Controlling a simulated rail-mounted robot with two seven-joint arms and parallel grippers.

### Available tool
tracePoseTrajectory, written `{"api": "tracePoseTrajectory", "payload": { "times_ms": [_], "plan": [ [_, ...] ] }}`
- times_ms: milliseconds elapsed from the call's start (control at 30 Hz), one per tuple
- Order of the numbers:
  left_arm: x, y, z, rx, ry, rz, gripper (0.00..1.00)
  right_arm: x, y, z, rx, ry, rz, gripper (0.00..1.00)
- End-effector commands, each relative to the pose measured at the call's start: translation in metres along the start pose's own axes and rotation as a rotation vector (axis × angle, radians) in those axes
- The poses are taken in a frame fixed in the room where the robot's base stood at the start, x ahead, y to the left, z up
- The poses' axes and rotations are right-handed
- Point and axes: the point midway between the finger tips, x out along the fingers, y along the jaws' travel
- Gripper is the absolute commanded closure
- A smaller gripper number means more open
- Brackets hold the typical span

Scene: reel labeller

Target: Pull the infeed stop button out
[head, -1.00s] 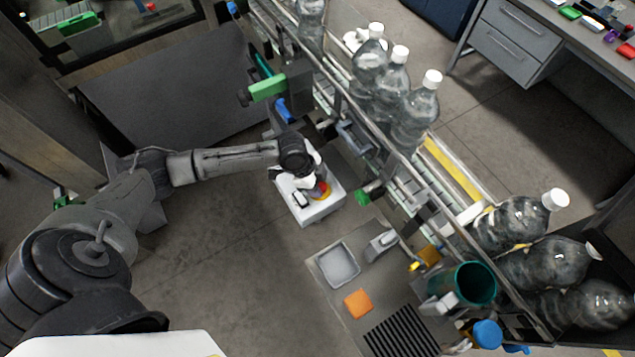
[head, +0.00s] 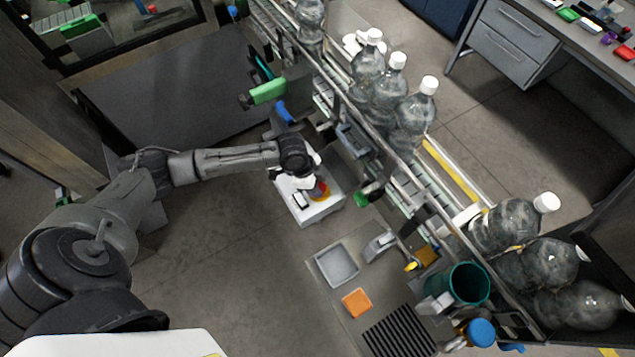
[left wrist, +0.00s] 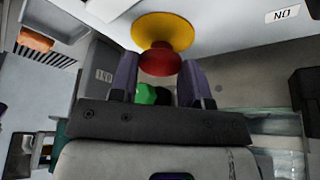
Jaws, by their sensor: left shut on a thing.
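The infeed stop button is a red mushroom head (left wrist: 157,61) on a yellow collar (left wrist: 163,30), mounted on a white box (head: 322,210). In the head view the red and yellow button (head: 320,190) shows beside my left gripper (head: 311,183), whose wrist partly covers it. In the left wrist view my left gripper (left wrist: 156,80) has its two dark fingers on either side of the red head and is shut on it. I cannot tell how far out the button stands. My right gripper is not in view.
The conveyor (head: 410,165) with clear bottles (head: 412,115) runs close to the right of the box. A grey tray (head: 337,264), an orange block (head: 357,302) and a teal cup (head: 468,284) are nearer the front. Open floor (head: 220,250) lies left of the box.

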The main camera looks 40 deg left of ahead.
Motion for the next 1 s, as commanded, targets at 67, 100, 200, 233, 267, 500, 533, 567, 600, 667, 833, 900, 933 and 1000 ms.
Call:
{"api": "tracePoseTrajectory", "payload": {
  "times_ms": [67, 100, 200, 233, 267, 500, 533, 567, 600, 667, 833, 900, 933, 1000],
  "plan": [
    [-0.005, 0.000, -0.005, 0.004, 0.011, -0.001, 0.54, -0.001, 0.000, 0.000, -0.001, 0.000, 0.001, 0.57],
    [-0.005, 0.000, -0.005, 0.004, 0.011, -0.001, 0.50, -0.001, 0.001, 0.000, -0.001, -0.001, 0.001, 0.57],
    [-0.004, 0.000, -0.004, 0.004, 0.010, -0.001, 0.41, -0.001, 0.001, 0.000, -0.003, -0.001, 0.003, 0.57],
    [-0.004, 0.000, -0.004, 0.004, 0.009, -0.001, 0.38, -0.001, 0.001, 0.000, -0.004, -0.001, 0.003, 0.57],
    [-0.004, 0.000, -0.004, 0.003, 0.009, -0.001, 0.35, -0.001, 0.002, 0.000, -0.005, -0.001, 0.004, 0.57],
    [-0.003, 0.000, -0.003, 0.003, 0.007, -0.001, 0.32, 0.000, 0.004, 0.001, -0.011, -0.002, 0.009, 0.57],
    [-0.003, 0.000, -0.003, 0.003, 0.007, -0.001, 0.32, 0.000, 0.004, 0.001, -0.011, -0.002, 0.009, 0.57],
    [-0.004, 0.000, -0.003, 0.003, 0.007, -0.001, 0.32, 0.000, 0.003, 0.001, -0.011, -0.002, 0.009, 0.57],
    [-0.005, 0.000, -0.003, 0.003, 0.007, -0.001, 0.32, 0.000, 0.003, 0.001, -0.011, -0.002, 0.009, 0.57],
    [-0.010, -0.001, -0.002, 0.003, 0.006, -0.002, 0.32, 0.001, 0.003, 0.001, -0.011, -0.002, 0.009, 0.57],
    [-0.036, -0.001, -0.002, 0.005, 0.005, -0.004, 0.32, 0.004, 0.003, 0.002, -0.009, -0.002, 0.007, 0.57],
    [-0.051, -0.001, -0.002, 0.004, 0.006, -0.005, 0.32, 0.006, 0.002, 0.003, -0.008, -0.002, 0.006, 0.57],
    [-0.057, -0.001, -0.002, 0.005, 0.006, -0.005, 0.32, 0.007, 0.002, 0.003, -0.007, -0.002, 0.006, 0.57],
    [-0.071, -0.001, -0.002, 0.005, 0.006, -0.004, 0.32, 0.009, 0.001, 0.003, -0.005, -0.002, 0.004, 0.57]
  ]
}}
